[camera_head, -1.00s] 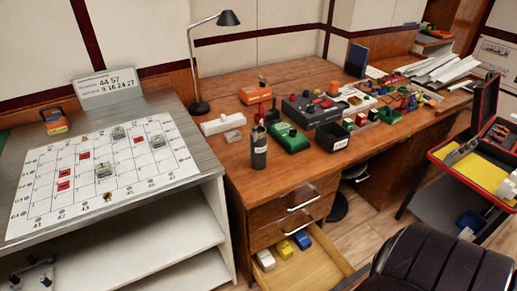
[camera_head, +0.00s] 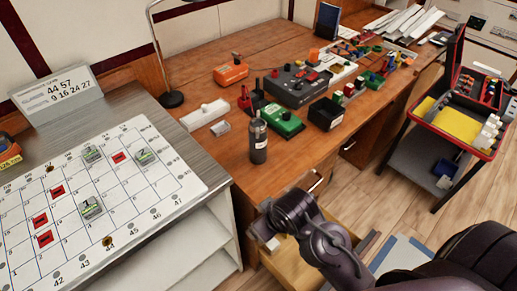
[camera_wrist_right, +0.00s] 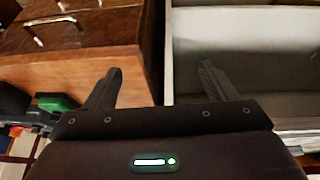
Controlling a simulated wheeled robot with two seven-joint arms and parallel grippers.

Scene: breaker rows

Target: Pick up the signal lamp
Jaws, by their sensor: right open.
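I cannot tell for sure which object is the signal lamp. A dark upright cylinder with a narrower top (camera_head: 258,140) stands near the desk's front edge. My right gripper (camera_head: 264,228) is low in front of the desk, above the open drawer (camera_head: 283,272), apart from the cylinder. In the right wrist view its two fingers (camera_wrist_right: 160,66) are spread with nothing between them. My arm hides most of the drawer's inside. My left gripper is in neither current view.
A gridded white board (camera_head: 130,190) with red and grey-green pieces lies on the left bench. A green device (camera_head: 284,122), a black bin (camera_head: 326,113) and an orange box (camera_head: 231,72) stand on the desk. A dark chair (camera_head: 470,255) and a red case (camera_head: 457,135) are at right.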

